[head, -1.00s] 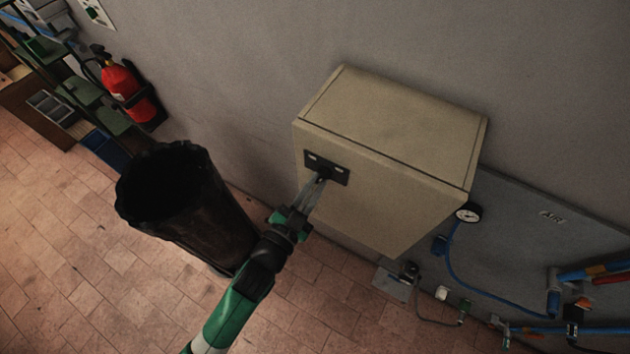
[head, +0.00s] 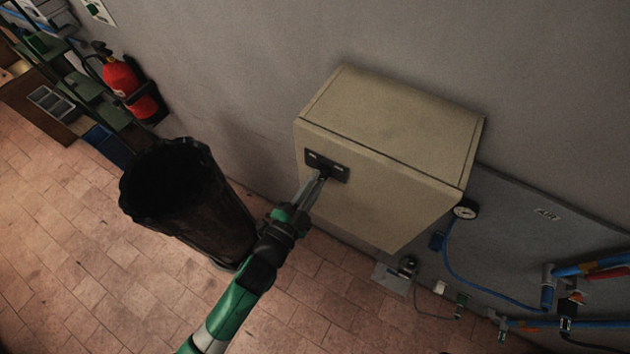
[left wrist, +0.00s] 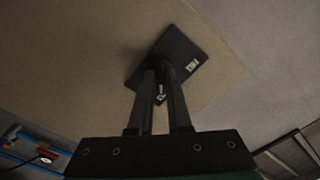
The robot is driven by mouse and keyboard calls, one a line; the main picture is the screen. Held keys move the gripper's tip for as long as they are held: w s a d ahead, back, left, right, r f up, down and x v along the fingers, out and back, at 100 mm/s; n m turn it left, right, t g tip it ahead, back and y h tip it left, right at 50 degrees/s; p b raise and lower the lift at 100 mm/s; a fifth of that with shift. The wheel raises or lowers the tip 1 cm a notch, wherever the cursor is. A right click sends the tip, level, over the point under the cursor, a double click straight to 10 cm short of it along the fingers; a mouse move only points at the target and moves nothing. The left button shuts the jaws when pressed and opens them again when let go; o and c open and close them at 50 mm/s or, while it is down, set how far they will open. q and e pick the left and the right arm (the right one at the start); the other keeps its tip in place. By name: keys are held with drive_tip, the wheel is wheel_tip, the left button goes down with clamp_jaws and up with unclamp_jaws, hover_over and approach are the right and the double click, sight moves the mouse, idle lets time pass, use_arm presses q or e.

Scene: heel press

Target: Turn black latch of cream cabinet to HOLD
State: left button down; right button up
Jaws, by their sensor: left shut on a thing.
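The cream cabinet (head: 385,185) hangs on the grey wall, and its front face fills much of the left wrist view (left wrist: 70,60). A black latch plate (head: 312,158) with small pale labels sits on the front; it also shows in the left wrist view (left wrist: 182,50). My left gripper (head: 323,177) reaches the plate, its fingers (left wrist: 160,90) close together at the latch. It is shut on the black latch, whose handle is mostly hidden between and behind the fingertips. The label wording is too small to read. My right gripper is not in view.
A tall dark bin (head: 205,215) stands left of my left arm. A red fire extinguisher (head: 120,78) and shelving (head: 75,85) are further left. A grey panel with a gauge (head: 466,210) and blue hoses (head: 450,270) is right of the cabinet.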

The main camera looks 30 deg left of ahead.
use_arm(q)
drive_tip(key=c, duration=0.9)
unclamp_jaws()
drive_tip(key=shift+o, duration=0.2)
drive_tip(key=shift+s, duration=0.1)
drive_tip(key=s+b, duration=0.2)
drive_tip(key=s, duration=0.9)
drive_tip(key=shift+s+a+b, duration=0.2)
drive_tip(key=shift+a+b, duration=0.1)
drive_tip(key=shift+a, duration=0.1)
